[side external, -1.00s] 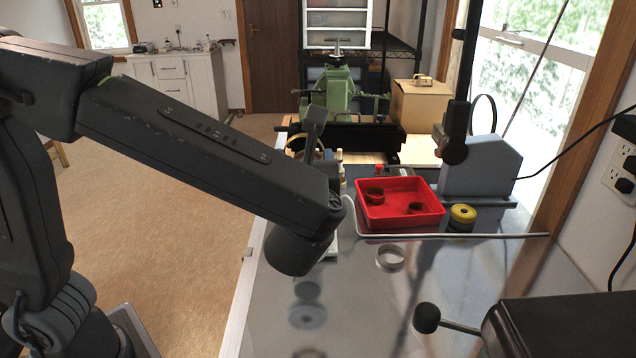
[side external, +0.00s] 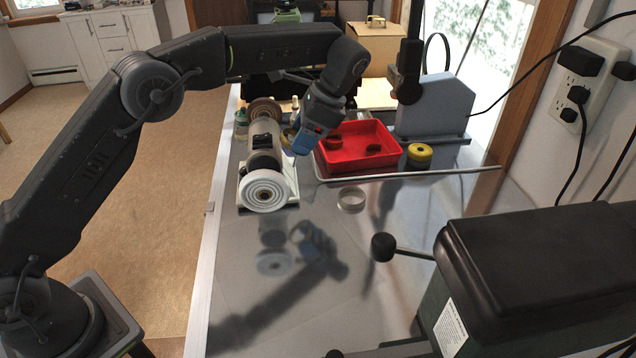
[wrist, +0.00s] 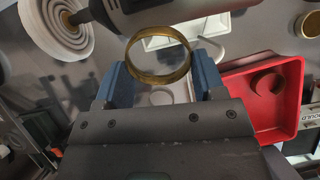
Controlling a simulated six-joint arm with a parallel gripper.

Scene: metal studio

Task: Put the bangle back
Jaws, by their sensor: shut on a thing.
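My gripper (side external: 294,143) is shut on a brass-coloured bangle (wrist: 160,79). In the wrist view, the two blue fingers (wrist: 205,78) stand either side of the bangle, which is held at the fingertips and looks empty inside. In the side view, only a yellowish bit of the bangle (side external: 289,134) shows at the fingers. The gripper is above the table, between the polishing machine (side external: 263,142) and the red tray (side external: 358,168). The tray also shows at the right of the wrist view (wrist: 290,133). Dark-looking rings (side external: 334,142) lie in it.
The polisher's white wheel (side external: 264,191) faces the front. A pale ring (side external: 351,199) lies on the table before the tray. A yellow roll (side external: 420,154) and a grey block (side external: 432,108) stand right of it. A dark machine with a knobbed lever (side external: 383,247) fills the front right.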

